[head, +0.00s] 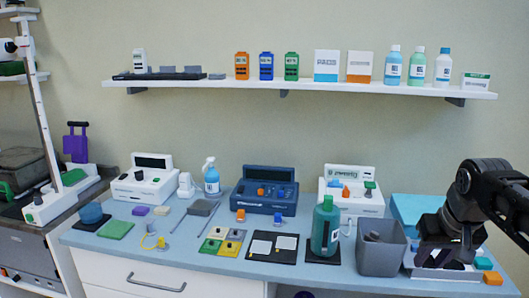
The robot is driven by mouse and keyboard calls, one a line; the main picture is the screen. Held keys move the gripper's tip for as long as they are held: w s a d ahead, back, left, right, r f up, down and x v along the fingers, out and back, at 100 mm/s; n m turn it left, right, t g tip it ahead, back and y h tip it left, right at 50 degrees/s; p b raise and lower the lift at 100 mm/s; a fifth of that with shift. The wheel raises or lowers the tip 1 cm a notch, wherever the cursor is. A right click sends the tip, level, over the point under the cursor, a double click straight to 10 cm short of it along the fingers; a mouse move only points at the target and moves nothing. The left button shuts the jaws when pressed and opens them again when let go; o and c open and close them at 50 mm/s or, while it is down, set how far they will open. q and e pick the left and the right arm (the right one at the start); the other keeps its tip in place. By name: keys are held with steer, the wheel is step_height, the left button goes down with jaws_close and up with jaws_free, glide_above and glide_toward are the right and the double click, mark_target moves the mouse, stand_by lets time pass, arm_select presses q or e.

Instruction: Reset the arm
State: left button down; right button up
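My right arm, black, comes in from the right edge of the head view and bends down at its wrist. My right gripper (443,256) points down over a light tray (420,275) at the right end of the blue counter. Its fingertips are dark and small against the tray, so I cannot tell whether it is open, shut or touching anything. My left arm and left gripper are not in view.
Close left of my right gripper stand a grey bin (380,258) and a green bottle (325,228). A white wall shelf (300,87) holds bottles and devices above.

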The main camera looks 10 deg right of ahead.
steer(key=w+a+f+n+t+y, duration=0.1)
steer(key=w+a+f+t, duration=0.35)
steer(key=w+a, duration=0.4)
steer(key=w+a+f+y, duration=0.1)
steer(key=a+f, duration=0.3)
steer(key=f, duration=0.3)
steer(key=a+f+n+g, duration=0.1)
steer(key=a+f, duration=0.2)
steer(key=f, duration=0.3)
steer(key=w+a+f+y, duration=0.1)
steer(key=a+f, duration=0.3)
steer(key=f, duration=0.3)
steer(key=s+a+f+g+y, duration=0.1)
steer(key=s+a+f, duration=0.45)
steer(key=f, duration=0.45)
steer(key=s+a+f+g, duration=0.2)
steer(key=s+f, duration=0.3)
steer(key=s, duration=0.3)
steer(key=s+a+f+g+y, duration=0.1)
steer(key=s+a+f, duration=0.3)
steer(key=s, duration=0.4)
steer(key=s+a+f+g, duration=0.3)
steer(key=s+f, duration=0.3)
steer(key=s, duration=0.2)
steer(key=shift+s+a+f, duration=0.15)
steer(key=shift+s+f, duration=0.05)
